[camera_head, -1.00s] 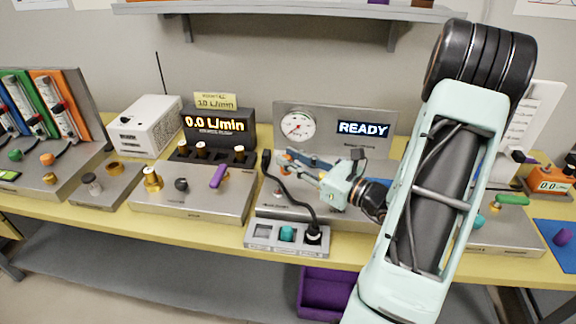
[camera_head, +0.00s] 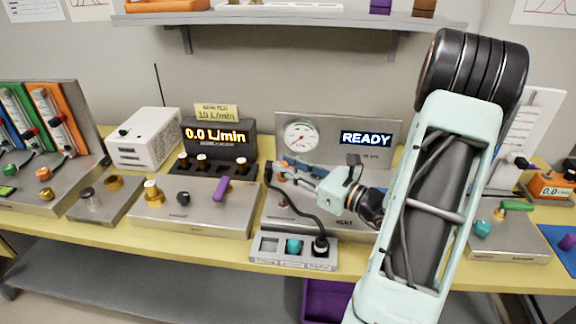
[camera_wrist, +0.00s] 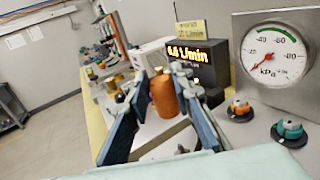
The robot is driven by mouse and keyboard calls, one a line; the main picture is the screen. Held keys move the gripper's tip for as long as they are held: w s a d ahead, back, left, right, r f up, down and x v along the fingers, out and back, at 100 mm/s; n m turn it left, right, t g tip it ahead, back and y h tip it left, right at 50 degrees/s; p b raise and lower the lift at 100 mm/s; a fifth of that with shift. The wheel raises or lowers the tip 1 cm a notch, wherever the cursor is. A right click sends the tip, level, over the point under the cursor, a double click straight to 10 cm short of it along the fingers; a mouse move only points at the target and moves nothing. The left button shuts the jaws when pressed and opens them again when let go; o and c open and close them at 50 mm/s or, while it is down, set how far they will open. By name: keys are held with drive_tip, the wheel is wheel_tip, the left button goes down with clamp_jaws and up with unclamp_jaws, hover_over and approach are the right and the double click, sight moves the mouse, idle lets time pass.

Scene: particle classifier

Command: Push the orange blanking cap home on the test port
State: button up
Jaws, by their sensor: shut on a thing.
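My gripper (camera_head: 281,170) is in front of the gauge panel, above its steel bench unit. In the wrist view my gripper (camera_wrist: 165,98) is shut on the orange blanking cap (camera_wrist: 165,94), a copper-orange cylinder held roughly upright between the two blue-grey fingers. A small stub with a reddish top (camera_wrist: 183,150) shows below the cap on the steel surface, apart from it. I cannot tell whether this is the test port. In the head view the cap is too small and covered to make out clearly.
The gauge (camera_head: 300,138) and READY display (camera_head: 366,138) stand behind my gripper. Orange (camera_wrist: 238,107) and teal (camera_wrist: 289,129) knobs sit below the gauge. A black cable rises from a small socket tray (camera_head: 265,256) in front. A brass-fitted valve unit (camera_head: 245,213) stands left.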

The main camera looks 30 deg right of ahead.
drive_tip(key=shift+f+b, duration=2)
drive_tip(key=shift+f, duration=0.75)
drive_tip(key=shift+f+b, duration=1.25)
drive_tip(key=shift+f, duration=0.6)
drive_tip(key=o, duration=1.1)
drive_tip(key=shift+o, duration=0.2)
drive_tip(key=v, duration=1.2)
